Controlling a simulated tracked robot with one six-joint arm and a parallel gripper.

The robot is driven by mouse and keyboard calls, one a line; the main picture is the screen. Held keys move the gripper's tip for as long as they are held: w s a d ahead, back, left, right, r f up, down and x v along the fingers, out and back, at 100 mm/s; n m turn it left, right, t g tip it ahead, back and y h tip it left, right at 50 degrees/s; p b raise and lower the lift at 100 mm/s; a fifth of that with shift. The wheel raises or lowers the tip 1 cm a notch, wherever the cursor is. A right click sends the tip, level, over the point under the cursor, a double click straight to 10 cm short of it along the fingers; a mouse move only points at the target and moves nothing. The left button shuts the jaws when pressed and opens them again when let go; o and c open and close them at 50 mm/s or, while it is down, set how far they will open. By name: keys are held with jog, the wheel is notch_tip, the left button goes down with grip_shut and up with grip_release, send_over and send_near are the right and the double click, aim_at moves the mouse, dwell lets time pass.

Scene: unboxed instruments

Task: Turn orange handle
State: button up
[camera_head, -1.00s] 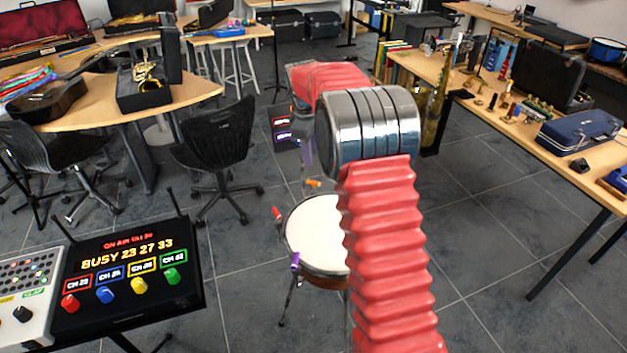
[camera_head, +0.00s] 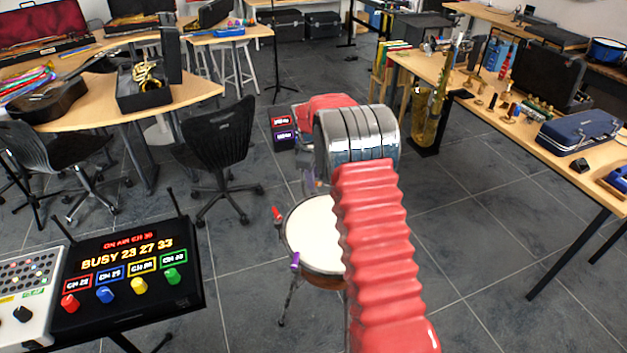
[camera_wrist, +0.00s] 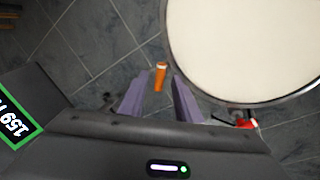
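The small orange handle (camera_wrist: 161,74) shows in the wrist view, close to the left edge of the round white drum (camera_wrist: 245,45). My gripper (camera_wrist: 159,80) has two purple fingers spread apart, with the orange handle seen in the gap between their tips. I cannot tell how deep the handle lies relative to the tips, and no contact shows. In the head view the drum (camera_head: 312,236) stands on legs, partly covered by my red arm. The orange handle is hidden there behind my arm and gripper.
A red handle (camera_head: 277,214) and a purple handle (camera_head: 295,261) sit on the drum's left rim. The red one also shows in the wrist view (camera_wrist: 246,121). A panel with coloured knobs (camera_head: 130,270) stands front left. A black chair (camera_head: 215,140) stands behind. Floor right is open.

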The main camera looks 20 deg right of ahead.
jog(key=shift+w+d+f, duration=0.1)
jog(key=shift+w+f, duration=0.05)
jog(key=shift+f, duration=0.75)
grip_shut()
